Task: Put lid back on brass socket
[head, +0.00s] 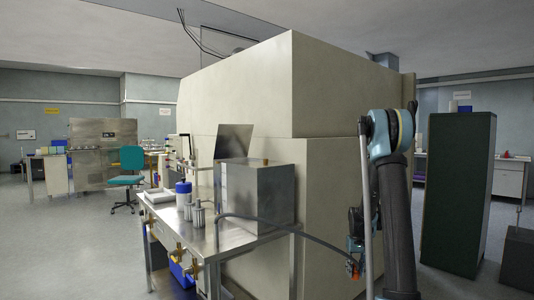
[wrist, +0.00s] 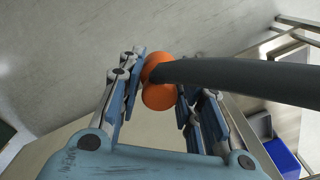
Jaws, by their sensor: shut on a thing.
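My gripper (head: 355,258) is low at the right of the table, beside the big beige housing. In the wrist view my gripper (wrist: 160,95) is shut on an orange rounded piece (wrist: 158,95) between its fingers. A thick dark hose (wrist: 240,77) runs from this piece to the right. In the head view the hose (head: 285,231) arches from the table to my gripper, where the orange piece (head: 355,268) shows small. Brass fittings (head: 178,253) line the table's front edge, apart from my gripper. I cannot tell which is the task's socket, or whether the orange piece is its lid.
The steel table (head: 222,243) carries a metal box (head: 255,195), metal canisters (head: 198,217) and a blue-and-white bottle (head: 183,193). A blue bin (head: 181,273) is below. The beige housing (head: 320,200) blocks the space behind. A dark cabinet (head: 458,190) stands at right. Floor at left is free.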

